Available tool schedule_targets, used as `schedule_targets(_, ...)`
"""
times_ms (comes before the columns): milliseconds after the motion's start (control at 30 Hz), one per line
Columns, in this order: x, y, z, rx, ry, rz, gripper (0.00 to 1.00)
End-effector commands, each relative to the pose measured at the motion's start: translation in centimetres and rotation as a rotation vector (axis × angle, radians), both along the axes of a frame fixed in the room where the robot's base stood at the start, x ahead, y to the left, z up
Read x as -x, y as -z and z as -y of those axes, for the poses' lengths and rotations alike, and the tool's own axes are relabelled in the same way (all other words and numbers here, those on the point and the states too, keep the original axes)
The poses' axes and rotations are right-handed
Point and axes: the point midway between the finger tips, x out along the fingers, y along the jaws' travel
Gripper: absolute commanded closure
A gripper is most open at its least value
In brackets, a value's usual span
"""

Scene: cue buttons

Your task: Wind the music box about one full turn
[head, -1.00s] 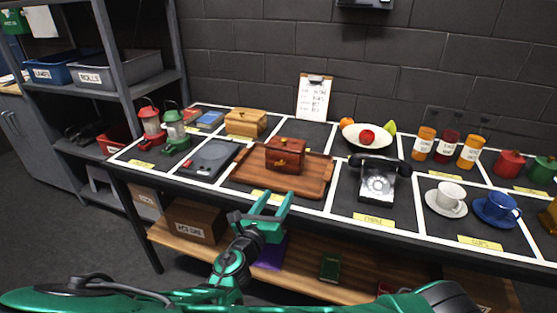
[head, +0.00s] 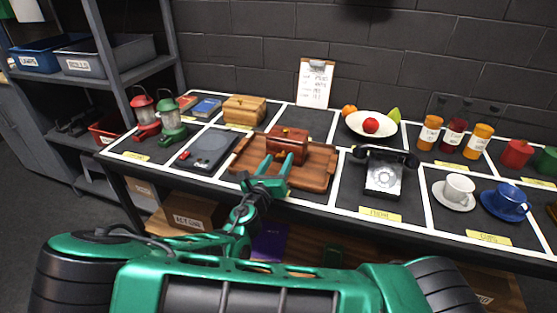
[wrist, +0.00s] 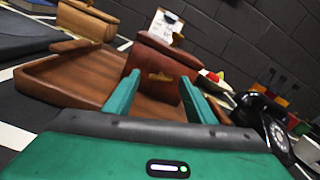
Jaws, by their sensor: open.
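The music box is a small reddish-brown wooden box (head: 291,134) standing on a wooden tray (head: 320,168) on the table. In the wrist view the box (wrist: 168,58) shows its front face, with a small brass winding key (wrist: 160,77) on it. My gripper (head: 278,158) is in front of the box at about the height of its front face. In the wrist view its green fingers (wrist: 160,80) are spread to either side of the key, with nothing held. The key looks flat and sideways. Whether the fingertips touch the box I cannot tell. In the head view the fingers partly hide the front face.
A black telephone (head: 384,172) stands right of the tray, and a flat grey device (head: 209,148) lies to its left. A light wooden box (head: 244,109), lanterns (head: 171,122) and a fruit bowl (head: 371,126) are around. The space in front of the table edge holds my arm.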

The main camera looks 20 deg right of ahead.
Motion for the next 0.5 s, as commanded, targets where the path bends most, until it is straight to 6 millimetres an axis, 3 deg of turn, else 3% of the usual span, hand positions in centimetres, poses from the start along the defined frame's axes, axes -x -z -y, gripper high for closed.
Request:
schedule_targets(467,-1.19,0.02,0.93,-0.001,0.0,-0.001,0.5)
schedule_targets(500,-1.19,0.02,0.93,-0.001,0.0,-0.001,0.55)
